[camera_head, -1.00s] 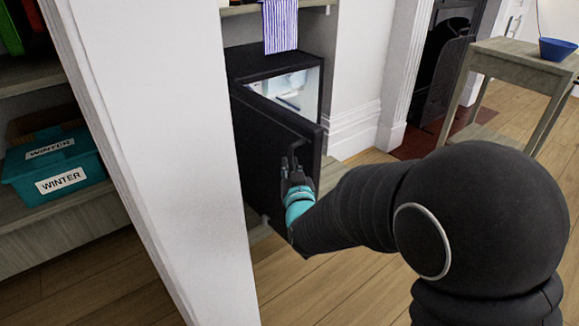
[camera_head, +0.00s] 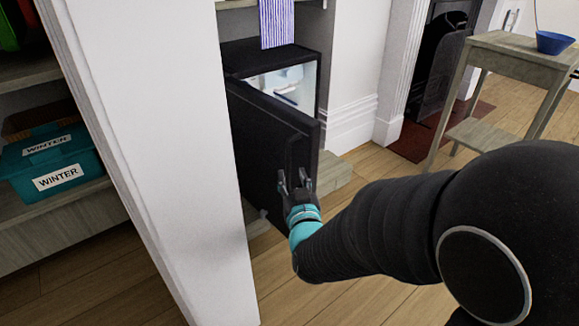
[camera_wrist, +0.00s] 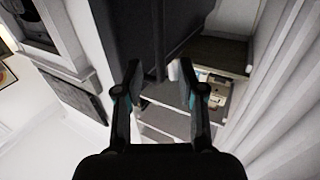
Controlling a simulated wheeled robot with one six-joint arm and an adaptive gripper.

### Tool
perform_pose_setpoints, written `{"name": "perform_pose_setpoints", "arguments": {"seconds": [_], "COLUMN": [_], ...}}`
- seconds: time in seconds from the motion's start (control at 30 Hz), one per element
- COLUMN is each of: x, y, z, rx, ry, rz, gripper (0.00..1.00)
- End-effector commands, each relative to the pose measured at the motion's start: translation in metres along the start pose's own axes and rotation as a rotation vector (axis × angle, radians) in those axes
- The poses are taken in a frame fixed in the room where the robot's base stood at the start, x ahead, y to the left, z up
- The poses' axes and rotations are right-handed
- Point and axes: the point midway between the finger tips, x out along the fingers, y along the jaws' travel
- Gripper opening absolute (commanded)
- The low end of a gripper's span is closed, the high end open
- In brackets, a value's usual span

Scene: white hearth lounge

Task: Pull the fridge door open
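The small black fridge (camera_head: 275,55) stands in an alcove, and its lit white interior (camera_head: 290,82) shows above the door. The black fridge door (camera_head: 262,145) stands partly open, swung out toward me. My gripper (camera_head: 295,176) is at the lower right front of the door, close to its free edge. In the wrist view, its fingers (camera_wrist: 158,70) are spread apart, with the dark door (camera_wrist: 145,30) ahead of and partly between the tips. I see nothing clamped between them. Whether a fingertip touches the door is unclear.
A white wall end (camera_head: 165,150) stands close left of the fridge. A shelf with a teal WINTER box (camera_head: 50,165) is farther left. A wooden side table (camera_head: 510,50) with a blue bowl (camera_head: 556,43) stands at the right. Wooden floor (camera_head: 375,165) is open between.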

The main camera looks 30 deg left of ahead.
Motion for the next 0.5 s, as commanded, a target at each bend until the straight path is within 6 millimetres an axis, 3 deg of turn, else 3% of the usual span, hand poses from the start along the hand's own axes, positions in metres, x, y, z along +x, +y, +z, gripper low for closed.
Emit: {"name": "perform_pose_setpoints", "arguments": {"seconds": [0.2,0.5], "x": [-0.035,-0.049], "y": [-0.001,0.0], "z": [0.0,0.0], "rx": [0.0,0.0], "ry": [0.0,0.0], "rz": [-0.001,0.001], "gripper": [0.39,0.39]}}
